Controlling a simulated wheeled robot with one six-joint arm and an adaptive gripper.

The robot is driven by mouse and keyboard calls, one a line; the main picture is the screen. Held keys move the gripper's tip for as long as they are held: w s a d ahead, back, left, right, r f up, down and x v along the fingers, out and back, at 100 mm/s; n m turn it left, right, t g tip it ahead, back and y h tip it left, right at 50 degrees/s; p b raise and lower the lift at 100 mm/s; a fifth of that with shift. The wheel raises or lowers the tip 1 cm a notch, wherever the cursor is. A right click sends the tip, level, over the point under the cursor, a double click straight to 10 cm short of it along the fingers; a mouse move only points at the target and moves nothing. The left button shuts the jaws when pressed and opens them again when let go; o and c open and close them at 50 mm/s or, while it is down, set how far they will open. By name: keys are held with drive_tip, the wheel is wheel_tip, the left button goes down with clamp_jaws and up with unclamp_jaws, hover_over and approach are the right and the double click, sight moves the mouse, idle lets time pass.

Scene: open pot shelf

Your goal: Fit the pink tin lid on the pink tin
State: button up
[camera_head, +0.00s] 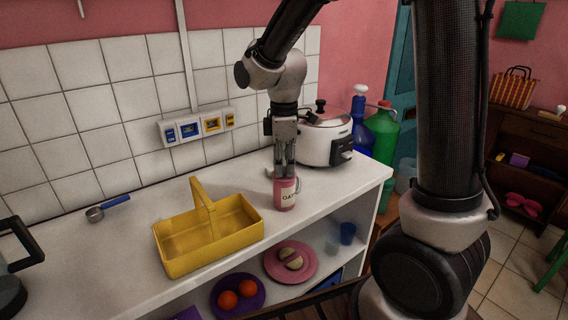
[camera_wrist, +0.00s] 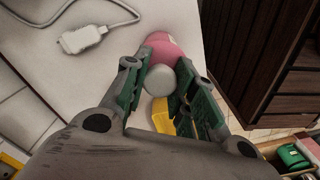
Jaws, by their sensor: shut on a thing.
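The pink tin (camera_head: 285,195), with a pale label, stands upright on the white counter near its front edge, right of the yellow basket. My gripper (camera_head: 284,174) points down directly over the tin's top. In the wrist view, my gripper (camera_wrist: 158,88) has its green-padded fingers closed around a grey round knob-like piece (camera_wrist: 160,80). A pink rounded surface (camera_wrist: 166,46) shows just beyond it. The pink lid cannot be clearly told apart from the tin. My fingers hide the tin's top, so I cannot tell whether the lid is seated on it.
A yellow basket (camera_head: 177,262) with a raised handle stands close left of the tin. A white cooker (camera_head: 322,142) stands behind, with blue and green bottles (camera_head: 381,130) to its right. A white plug with a cable (camera_wrist: 84,41) lies on the counter. Free counter lies at left.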

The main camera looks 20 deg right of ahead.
drive_tip(key=shift+f, duration=0.3)
idle(0.5)
drive_tip(key=o, duration=1.1)
wheel_tip(320, 180, up, 12)
